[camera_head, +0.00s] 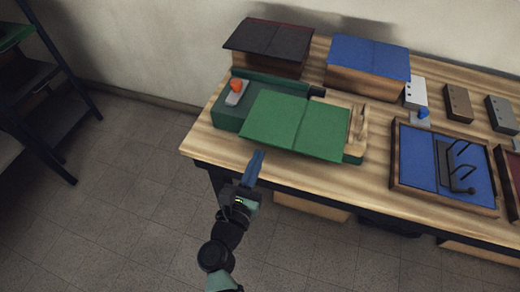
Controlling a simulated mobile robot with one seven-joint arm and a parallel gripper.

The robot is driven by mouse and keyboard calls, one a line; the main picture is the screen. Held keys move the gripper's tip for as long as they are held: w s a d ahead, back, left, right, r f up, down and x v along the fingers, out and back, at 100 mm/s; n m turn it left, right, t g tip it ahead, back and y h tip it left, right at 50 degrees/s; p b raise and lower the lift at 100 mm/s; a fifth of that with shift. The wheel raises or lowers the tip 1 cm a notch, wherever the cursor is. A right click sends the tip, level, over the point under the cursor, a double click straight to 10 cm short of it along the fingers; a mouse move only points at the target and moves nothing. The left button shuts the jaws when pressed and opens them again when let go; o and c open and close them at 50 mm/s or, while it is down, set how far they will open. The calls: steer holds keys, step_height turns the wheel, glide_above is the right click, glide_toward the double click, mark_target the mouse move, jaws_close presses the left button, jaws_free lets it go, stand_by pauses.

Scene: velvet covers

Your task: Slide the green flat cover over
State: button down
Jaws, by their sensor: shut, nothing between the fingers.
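The green flat cover (297,124) lies flat on top of a low green case (229,118) at the left end of the table. A seam runs across its middle. A wooden piece (358,129) shows at the cover's right end. My gripper (257,158) is shut and empty. In the picture it is just below the cover's lower left edge, near the table's front edge. I cannot tell whether its tips touch the case or the cover.
An orange knob (237,86) stands on the case's left part. Behind are boxes with a dark cover (268,38) and a blue cover (368,57). A blue-lined tray (418,158) with a black rack lies right. Small blocks stand at the back right.

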mark_target(264, 143)
steer(key=shift+x, duration=1.25)
steer(key=shift+w, duration=0.1)
steer(key=b+x, duration=0.1)
steer(key=x, duration=0.2)
steer(key=shift+w+d, duration=0.1)
steer(key=shift+w, duration=0.05)
